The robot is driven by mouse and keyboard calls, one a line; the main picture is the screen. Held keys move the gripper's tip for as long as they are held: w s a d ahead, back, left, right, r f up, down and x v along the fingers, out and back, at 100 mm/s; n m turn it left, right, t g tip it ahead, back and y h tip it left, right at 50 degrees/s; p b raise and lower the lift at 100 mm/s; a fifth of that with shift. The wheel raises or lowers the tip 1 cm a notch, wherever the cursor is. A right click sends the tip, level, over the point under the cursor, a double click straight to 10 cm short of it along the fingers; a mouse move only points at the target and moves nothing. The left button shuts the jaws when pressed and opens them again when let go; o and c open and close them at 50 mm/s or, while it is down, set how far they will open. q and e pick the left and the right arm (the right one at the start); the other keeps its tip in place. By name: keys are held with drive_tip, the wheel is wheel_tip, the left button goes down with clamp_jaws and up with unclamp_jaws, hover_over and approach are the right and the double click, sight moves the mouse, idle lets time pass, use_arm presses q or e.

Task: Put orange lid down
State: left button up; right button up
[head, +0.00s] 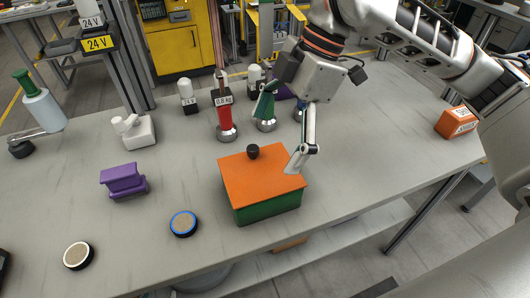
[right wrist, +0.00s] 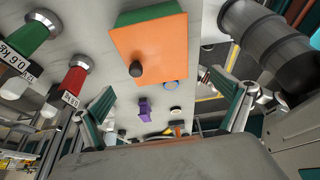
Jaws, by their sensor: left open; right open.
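The orange lid (head: 268,178) lies on the green box (head: 270,209) near the front edge of the table, covering its top. A black knob (head: 252,151) stands on the lid. In the right wrist view the lid (right wrist: 155,42) and its knob (right wrist: 136,69) are in plain sight, with nothing gripping them. My right gripper (head: 282,132) is open and empty, behind and above the lid, apart from the knob. Its two spread fingers (right wrist: 168,112) show in the right wrist view. Whether the near finger touches the lid's edge cannot be told. My left gripper is not in view.
A purple block (head: 122,180), a blue-rimmed disc (head: 184,223) and a white disc (head: 78,256) lie left. An orange box (head: 456,122) is far right; the table between is clear.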

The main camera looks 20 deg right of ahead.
drive_tip(key=p+v, duration=0.1)
drive_tip(key=v, duration=0.4)
drive_tip(key=shift+r, duration=0.2)
idle(0.3)
